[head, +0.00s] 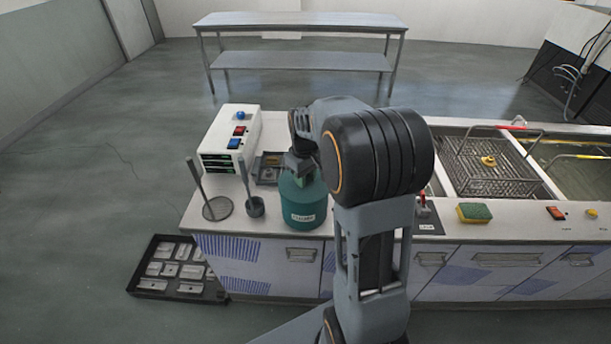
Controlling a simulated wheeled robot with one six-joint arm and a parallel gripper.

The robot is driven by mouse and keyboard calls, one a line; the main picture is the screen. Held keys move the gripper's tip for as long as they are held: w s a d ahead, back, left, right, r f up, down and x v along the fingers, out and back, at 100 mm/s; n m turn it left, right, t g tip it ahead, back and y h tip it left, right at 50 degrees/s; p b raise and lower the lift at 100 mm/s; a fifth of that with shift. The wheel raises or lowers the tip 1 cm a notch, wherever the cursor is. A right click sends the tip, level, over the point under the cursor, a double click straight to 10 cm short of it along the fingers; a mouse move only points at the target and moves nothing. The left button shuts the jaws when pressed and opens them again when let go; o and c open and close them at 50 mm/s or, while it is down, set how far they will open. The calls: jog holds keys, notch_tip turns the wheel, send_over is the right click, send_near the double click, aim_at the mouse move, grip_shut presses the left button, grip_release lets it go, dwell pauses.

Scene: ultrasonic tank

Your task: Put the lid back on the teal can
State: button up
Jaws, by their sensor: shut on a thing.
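The teal can (302,208) stands upright near the front edge of the counter, with a white label on its front. My gripper (299,172) points down right over the can's top and is shut on a small green piece, which looks like the lid (305,181). My gripper and arm hide most of the lid and the can's mouth. I cannot tell whether the lid touches the can or is held just above it.
Left of the can are a dark ladle-like cup (256,208) and a mesh skimmer (217,208). A white box with buttons (231,140) and a grey tray (268,171) are behind. A sponge (474,213) and a wire basket (492,168) are right.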

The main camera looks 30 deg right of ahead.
dwell(0.8)
jog(key=o, duration=1.5)
jog(key=shift+f, duration=0.1)
jog(key=shift+r, duration=0.2)
jog(key=shift+r+p, duration=2.75)
jog(key=shift+r, duration=0.6)
grip_shut()
jog(key=shift+f, duration=0.3)
